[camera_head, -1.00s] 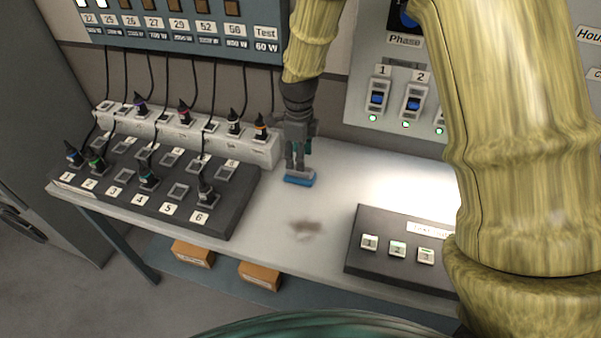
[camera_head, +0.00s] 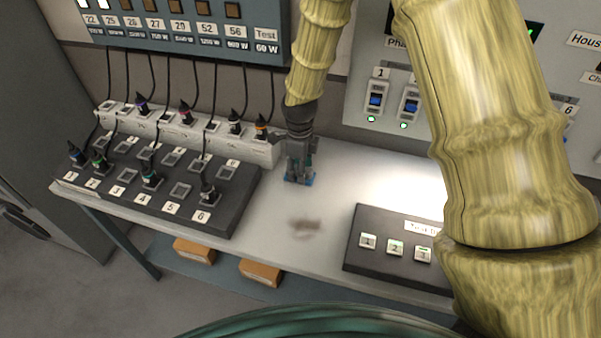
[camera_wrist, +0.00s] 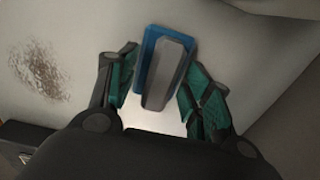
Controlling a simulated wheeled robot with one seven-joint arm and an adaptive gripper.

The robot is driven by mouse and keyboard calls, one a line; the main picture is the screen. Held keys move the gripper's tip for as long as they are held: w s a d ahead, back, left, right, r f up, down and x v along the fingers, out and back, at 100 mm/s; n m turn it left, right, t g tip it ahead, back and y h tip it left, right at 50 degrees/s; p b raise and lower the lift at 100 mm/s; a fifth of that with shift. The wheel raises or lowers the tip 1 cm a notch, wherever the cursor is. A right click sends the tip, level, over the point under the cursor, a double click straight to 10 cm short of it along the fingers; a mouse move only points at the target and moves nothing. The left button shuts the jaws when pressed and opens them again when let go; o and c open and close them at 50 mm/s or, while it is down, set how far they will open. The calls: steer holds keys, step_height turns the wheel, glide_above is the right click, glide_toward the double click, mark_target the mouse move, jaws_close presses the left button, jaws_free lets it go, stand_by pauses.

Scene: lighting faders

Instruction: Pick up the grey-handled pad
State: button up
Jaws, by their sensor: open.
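The pad has a blue base and a raised grey handle. In the wrist view the pad (camera_wrist: 150,58) lies on the white tabletop, ahead of and between the fingers of my gripper (camera_wrist: 160,85). The fingers are open, with teal inner pads, and a gap shows between the handle and each finger. In the head view my gripper (camera_head: 299,178) points down over the pad, and only bits of the pad's blue base (camera_head: 309,181) show around the fingertips. The handle is hidden there.
A dark numbered socket board (camera_head: 237,196) with plugs and cords stands to the left. A dark box with numbered buttons (camera_head: 380,266) lies to the right. A brown smudge (camera_head: 305,228) marks the table (camera_head: 265,243) in front. A wall panel with switches (camera_head: 375,100) stands behind.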

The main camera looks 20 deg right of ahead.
steer(key=c, duration=1.1)
steer(key=shift+r+b, duration=0.7)
steer(key=shift+r, duration=1)
steer(key=s+d+b, duration=0.1)
steer(key=s, duration=0.4)
steer(key=s+r+b, duration=0.1)
steer(key=s, duration=0.4)
steer(key=s+d+b, duration=0.1)
steer(key=s, duration=0.4)
steer(key=shift+s+d+r, duration=0.3)
steer(key=shift+s+d, duration=0.05)
steer(key=shift+s, duration=0.05)
